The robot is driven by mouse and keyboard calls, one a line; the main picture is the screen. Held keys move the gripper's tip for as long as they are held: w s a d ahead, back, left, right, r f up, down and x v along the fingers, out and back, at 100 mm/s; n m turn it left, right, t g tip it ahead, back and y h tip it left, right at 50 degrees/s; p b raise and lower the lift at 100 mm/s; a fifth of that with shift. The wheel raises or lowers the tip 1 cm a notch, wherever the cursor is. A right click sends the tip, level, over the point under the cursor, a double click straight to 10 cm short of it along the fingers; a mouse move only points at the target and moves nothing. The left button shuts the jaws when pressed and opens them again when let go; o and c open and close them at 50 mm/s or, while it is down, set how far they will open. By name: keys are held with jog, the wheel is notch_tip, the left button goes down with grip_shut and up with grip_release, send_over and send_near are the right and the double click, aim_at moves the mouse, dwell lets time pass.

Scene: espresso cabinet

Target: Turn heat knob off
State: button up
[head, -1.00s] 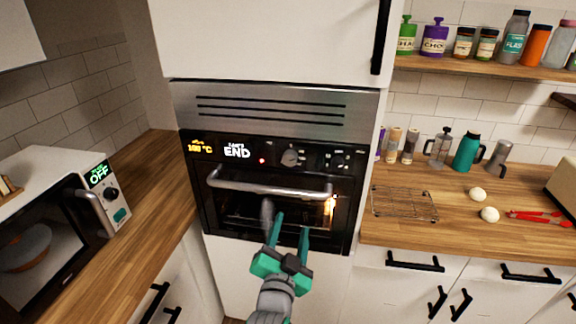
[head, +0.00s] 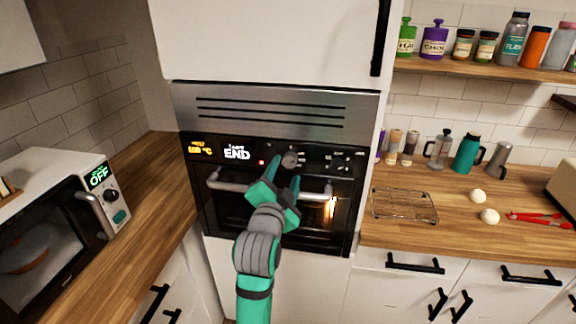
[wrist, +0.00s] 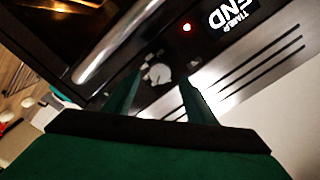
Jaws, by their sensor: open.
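The oven's control panel (head: 218,146) shows a lit orange temperature readout and a lit white "END" with a red light. A round silver knob (head: 291,159) sits right of the red light; I cannot tell whether this or the smaller knob (head: 337,161) to its right is the heat knob. My green gripper (head: 284,176) is open and empty, its fingers pointing up at the panel just below the silver knob. In the wrist view, the silver knob (wrist: 158,74) lies between and beyond the two fingertips, apparently apart from them.
The oven's bar handle (head: 315,193) runs across the door below the panel, close to my gripper. The oven interior glows. A microwave (head: 55,215) stands on the left counter. A wire rack (head: 404,205) lies on the right counter.

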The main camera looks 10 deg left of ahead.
aim_at(289, 163)
jog(key=shift+w, duration=2.25)
jog(key=c, duration=1)
